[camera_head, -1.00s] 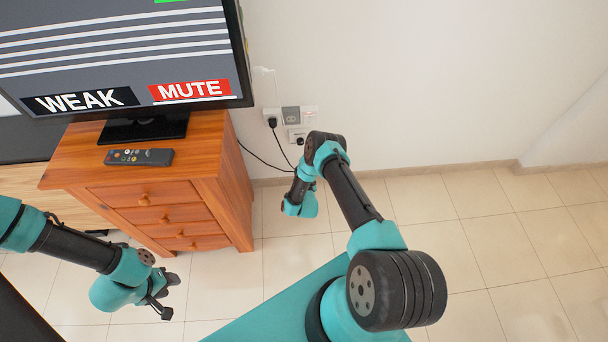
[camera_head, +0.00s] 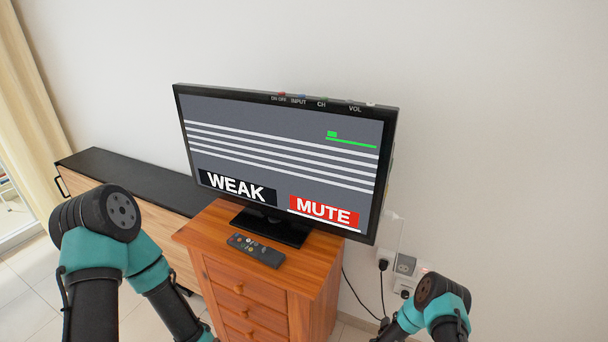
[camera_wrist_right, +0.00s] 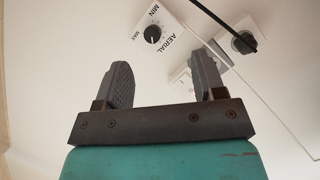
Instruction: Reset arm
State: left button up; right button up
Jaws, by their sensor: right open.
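My right gripper (camera_wrist_right: 163,75) is open and empty in the right wrist view, its two grey fingers apart. Beyond the fingers is a white aerial box (camera_wrist_right: 172,32) with a black knob (camera_wrist_right: 153,34) marked MIN and MAX. In the head view my right arm (camera_head: 430,300) is at the lower right, below the wall sockets. My left arm (camera_head: 110,250) is at the lower left, and its gripper is out of frame. The television (camera_head: 280,160) shows grey with white lines, a green bar, WEAK and MUTE.
A wooden cabinet (camera_head: 260,300) holds the television and a remote (camera_head: 256,250). A long low sideboard (camera_head: 130,180) stands to the left. Wall sockets (camera_head: 405,265) with plugs and hanging cables are right of the cabinet. A black plug (camera_wrist_right: 243,42) is near my right gripper.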

jog(key=s+a+r+n+g+y, duration=0.4)
jog(key=s+r, duration=0.6)
jog(key=s, duration=0.3)
jog(key=s+a+r+n+g+y, duration=0.4)
jog(key=s+a+r+n+g, duration=0.2)
jog(key=s+a+r+g, duration=0.3)
jog(key=s+r, duration=0.1)
jog(key=s, duration=0.3)
jog(key=shift+a+r+y, duration=0.15)
jog(key=shift+a+y, duration=0.05)
jog(key=shift+y, duration=0.1)
jog(key=shift+w, duration=0.15)
jog(key=w+d+f+n+t+h, duration=0.1)
jog(key=w+d+f+t+h, duration=0.2)
jog(key=w+f, duration=0.55)
jog(key=w+d+f+n+t+h, duration=0.15)
jog(key=w+d+f+t, duration=0.35)
jog(key=w, duration=0.7)
jog(key=w+d+f+n+t+h, duration=0.3)
jog(key=w+d+f+t+h, duration=0.1)
jog(key=d+f+t+h, duration=0.3)
notch_tip(320, 180, down, 2)
jog(key=shift+w+d+f, duration=0.2)
jog(key=shift+w+d, duration=0.2)
jog(key=shift+d, duration=0.45)
